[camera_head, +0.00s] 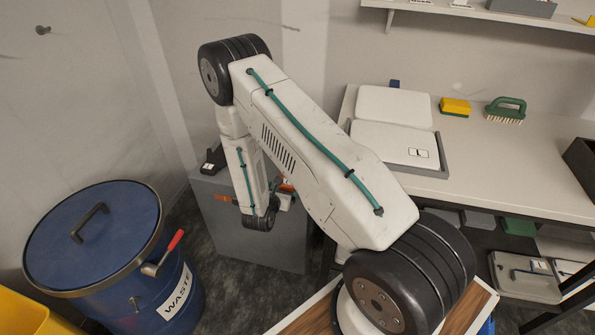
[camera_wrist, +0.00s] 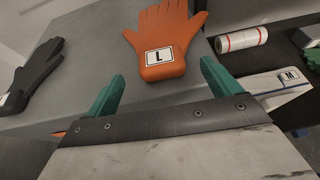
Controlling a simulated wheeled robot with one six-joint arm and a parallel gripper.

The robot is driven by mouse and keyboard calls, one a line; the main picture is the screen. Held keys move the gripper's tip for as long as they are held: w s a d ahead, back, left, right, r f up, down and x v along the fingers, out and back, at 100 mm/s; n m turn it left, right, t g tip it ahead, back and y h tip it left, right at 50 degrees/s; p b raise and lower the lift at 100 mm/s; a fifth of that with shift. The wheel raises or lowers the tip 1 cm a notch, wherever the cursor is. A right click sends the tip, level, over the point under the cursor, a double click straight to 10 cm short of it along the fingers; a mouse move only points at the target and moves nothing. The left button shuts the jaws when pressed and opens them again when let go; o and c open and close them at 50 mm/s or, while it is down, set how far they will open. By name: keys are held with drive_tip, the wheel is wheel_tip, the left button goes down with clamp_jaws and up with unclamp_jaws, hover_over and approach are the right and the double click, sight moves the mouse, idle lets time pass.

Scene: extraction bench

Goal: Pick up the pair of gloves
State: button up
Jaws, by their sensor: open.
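An orange glove (camera_wrist: 163,55) with a white "L" label lies on a grey surface (camera_wrist: 95,95) in the wrist view, its cuff toward me. A black glove (camera_wrist: 35,72) with a white label lies on the same surface to the left. My gripper (camera_wrist: 161,72) is open, its two teal fingers spread either side of the orange glove's cuff in the picture. The glove is not held; I cannot tell whether the fingers touch it. In the head view my arm hides most of the gripper and orange glove above the grey cabinet (camera_head: 262,245); the black item (camera_head: 212,162) shows at its left.
A red-and-white roll (camera_wrist: 241,39) and a white "M" box (camera_wrist: 270,82) lie right of the glove. A blue waste drum (camera_head: 95,235) stands left of the cabinet. A white bench (camera_head: 505,165) with a lidded tray (camera_head: 400,145), yellow sponge and green brush stands right.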

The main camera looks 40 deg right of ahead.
sight(285, 186)
drive_tip(key=x, duration=0.5)
drive_tip(key=shift+w+f, duration=0.1)
drive_tip(key=shift+f, duration=0.25)
drive_tip(key=c, duration=1.1)
drive_tip(key=shift+r, duration=0.1)
